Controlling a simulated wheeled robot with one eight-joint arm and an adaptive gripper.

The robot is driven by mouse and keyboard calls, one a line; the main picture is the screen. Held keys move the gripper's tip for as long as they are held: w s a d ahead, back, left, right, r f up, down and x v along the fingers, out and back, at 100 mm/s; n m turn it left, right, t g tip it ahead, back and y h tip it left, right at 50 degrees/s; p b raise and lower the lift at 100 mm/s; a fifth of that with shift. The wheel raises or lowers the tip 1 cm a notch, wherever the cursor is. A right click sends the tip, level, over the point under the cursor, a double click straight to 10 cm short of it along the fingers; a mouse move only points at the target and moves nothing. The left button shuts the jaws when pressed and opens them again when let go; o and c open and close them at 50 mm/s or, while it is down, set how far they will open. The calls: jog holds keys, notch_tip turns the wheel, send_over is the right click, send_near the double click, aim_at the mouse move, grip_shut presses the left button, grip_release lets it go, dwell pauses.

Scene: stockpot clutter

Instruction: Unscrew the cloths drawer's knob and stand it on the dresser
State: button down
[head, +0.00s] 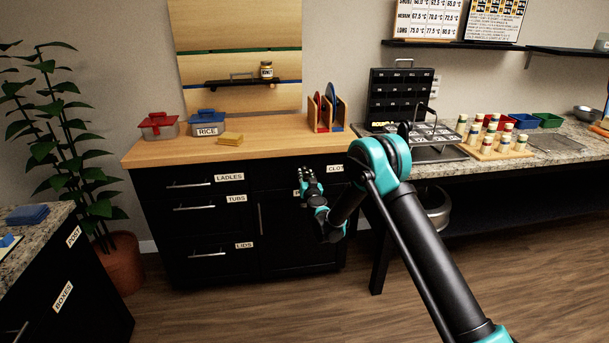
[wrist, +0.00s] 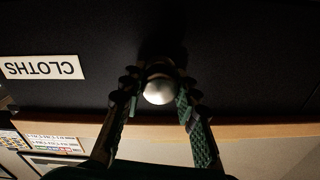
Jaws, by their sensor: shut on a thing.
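The cloths drawer's front (wrist: 230,60) fills the top of the wrist view, which is upside down, with its CLOTHS label (wrist: 42,68). A round, pale metal knob (wrist: 158,91) shows at the drawer front, between the fingers of my gripper (wrist: 158,84). My gripper is shut on the knob. Whether the knob is still threaded in is not clear. In the head view my gripper (head: 309,182) is at the dresser's upper right front, and the knob is hidden there; my arm partly covers the label (head: 335,168). The dresser (head: 270,150) has a light wooden top and black front.
On the dresser top stand a red-lidded box (head: 159,126), a RICE box (head: 207,124), a yellow sponge (head: 230,139) and a wooden rack (head: 325,110). Bare wood lies between sponge and rack. A granite counter (head: 450,168) with jars adjoins at right.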

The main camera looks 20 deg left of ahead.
jog(key=n, duration=0.4)
jog(key=shift+n, duration=0.3)
jog(key=n, duration=0.4)
jog(key=shift+n, duration=0.3)
jog(key=n, duration=0.4)
jog(key=shift+n, duration=0.3)
